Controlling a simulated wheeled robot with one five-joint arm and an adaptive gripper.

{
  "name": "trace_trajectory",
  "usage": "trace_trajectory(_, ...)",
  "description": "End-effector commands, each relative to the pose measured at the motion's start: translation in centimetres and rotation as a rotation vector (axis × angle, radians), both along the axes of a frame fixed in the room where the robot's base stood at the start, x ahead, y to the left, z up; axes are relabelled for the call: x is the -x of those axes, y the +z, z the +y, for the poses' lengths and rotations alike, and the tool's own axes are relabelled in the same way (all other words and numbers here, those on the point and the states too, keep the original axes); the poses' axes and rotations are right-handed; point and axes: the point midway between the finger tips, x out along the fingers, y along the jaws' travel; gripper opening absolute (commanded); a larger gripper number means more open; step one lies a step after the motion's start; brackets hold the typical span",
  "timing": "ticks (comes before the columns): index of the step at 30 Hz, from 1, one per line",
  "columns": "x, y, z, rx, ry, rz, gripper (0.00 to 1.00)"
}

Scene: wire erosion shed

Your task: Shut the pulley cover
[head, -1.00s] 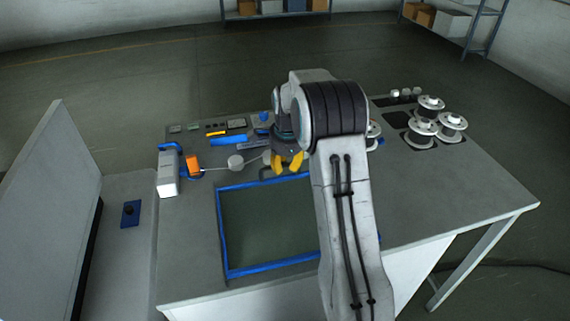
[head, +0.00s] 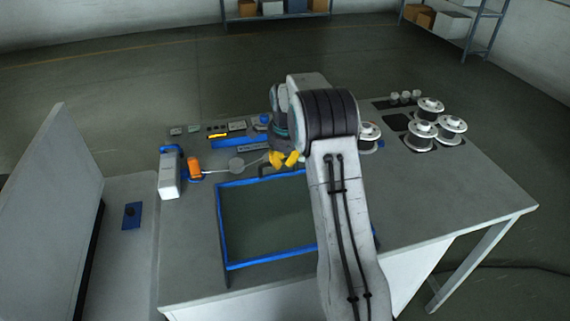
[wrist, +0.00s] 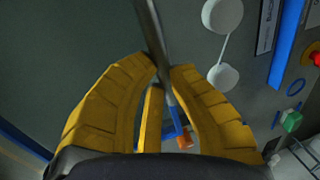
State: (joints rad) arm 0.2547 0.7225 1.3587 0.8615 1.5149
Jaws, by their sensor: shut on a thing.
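The pulley cover looks like the blue-framed dark pane (head: 222,232) at the front left of the bench, though nothing marks it. A dark bar handle (head: 268,170) shows at its far edge, under my gripper (head: 284,159). In the wrist view, my yellow fingers (wrist: 160,78) are closed around a grey bar (wrist: 152,28), which looks like this handle. The dark pane (wrist: 60,60) fills the left of that view. A round grey disc (head: 237,165) lies beyond the frame. My arm hides the frame's right side; the cover's exact tilt is unclear.
Several wire spools (head: 421,134) stand at the back right. A control row (head: 230,130) lines the far edge. The bench's right front is clear.

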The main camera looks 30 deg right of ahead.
Motion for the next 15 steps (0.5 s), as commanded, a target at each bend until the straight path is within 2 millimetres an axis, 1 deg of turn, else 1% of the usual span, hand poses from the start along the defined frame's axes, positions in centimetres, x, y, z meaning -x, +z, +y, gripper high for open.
trace_trajectory(2, -0.9, -0.2, -0.2, -0.003, 0.0, 0.009, 0.0)
trace_trajectory(9, -3.7, 0.0, -0.7, -0.003, 0.001, 0.009, 0.0)
trace_trajectory(15, -5.4, -0.2, -1.1, -0.004, 0.001, 0.009, 0.0)
